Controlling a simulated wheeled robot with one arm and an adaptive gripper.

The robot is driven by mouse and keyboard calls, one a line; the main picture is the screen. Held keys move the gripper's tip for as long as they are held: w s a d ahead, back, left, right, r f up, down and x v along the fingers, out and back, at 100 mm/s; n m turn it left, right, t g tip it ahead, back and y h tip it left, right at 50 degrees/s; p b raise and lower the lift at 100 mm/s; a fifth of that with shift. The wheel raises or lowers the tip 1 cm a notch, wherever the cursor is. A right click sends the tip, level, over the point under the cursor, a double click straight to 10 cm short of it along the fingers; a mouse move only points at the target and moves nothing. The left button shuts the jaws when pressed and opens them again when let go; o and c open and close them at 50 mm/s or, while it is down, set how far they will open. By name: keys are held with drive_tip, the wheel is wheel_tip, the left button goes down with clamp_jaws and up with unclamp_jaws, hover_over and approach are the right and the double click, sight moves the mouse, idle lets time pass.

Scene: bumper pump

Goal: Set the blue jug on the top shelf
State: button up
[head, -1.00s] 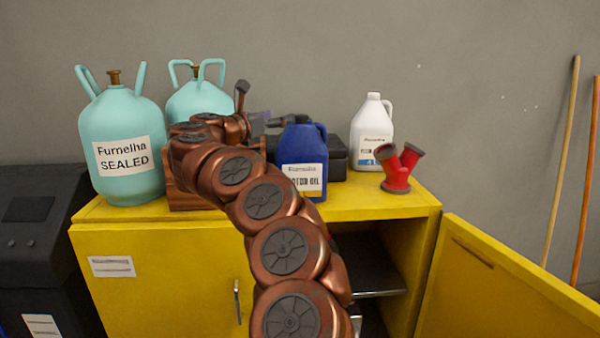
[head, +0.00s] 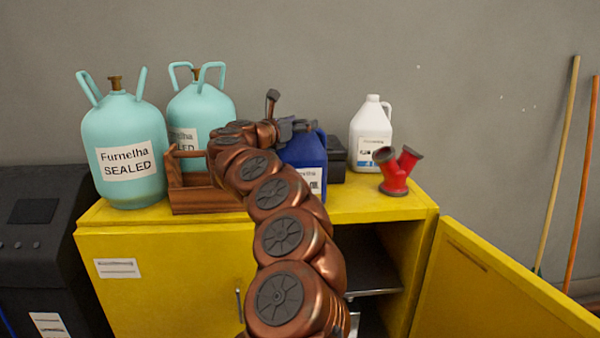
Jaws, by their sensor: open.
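The blue jug (head: 303,155) with a white label stands on top of the yellow cabinet (head: 170,264), partly hidden behind my arm. My gripper (head: 305,126) is open at the top of the jug, beside its neck and handle. I cannot tell whether the fingers touch the jug. The cabinet's right side is open and shows an inner shelf (head: 376,291) in shadow.
Two turquoise tanks (head: 124,150) and a wooden crate (head: 195,199) stand left of the jug. A black case (head: 337,158), a white jug (head: 370,135) and a red pipe fitting (head: 397,171) stand to its right. The open yellow door (head: 490,285) juts out at right.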

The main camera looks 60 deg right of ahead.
drive_tip(key=shift+c, duration=0.2)
clamp_jaws()
idle(0.4)
drive_tip(key=shift+r, duration=0.1)
